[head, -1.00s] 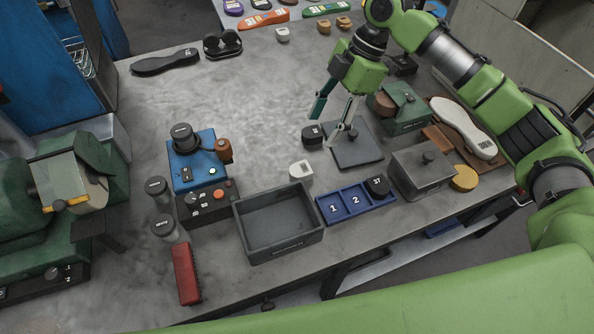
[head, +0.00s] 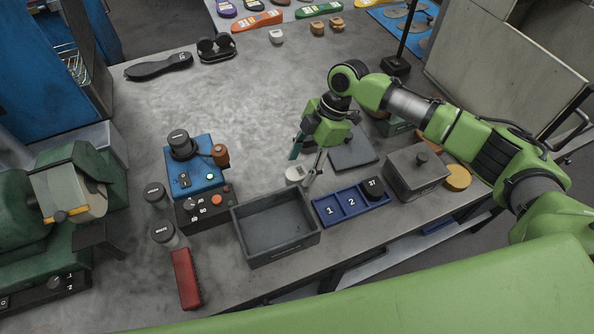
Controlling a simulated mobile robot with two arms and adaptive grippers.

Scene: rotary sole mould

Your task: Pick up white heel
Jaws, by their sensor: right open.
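A white heel (head: 294,174) sits on the grey bench behind the dark grey bin, left of the dark plate. My right gripper (head: 303,169) is open and points down at the white heel. One finger is behind the heel and the other reaches down at its right side. I cannot tell whether the fingers touch it. Another small white heel (head: 276,36) lies at the back of the bench. My left gripper is not in view.
The dark grey bin (head: 240,228) and blue numbered tray (head: 327,210) stand in front of the heel. A blue device (head: 196,180) is to the left, a lidded grey box (head: 415,177) to the right. The bench middle (head: 235,105) is clear.

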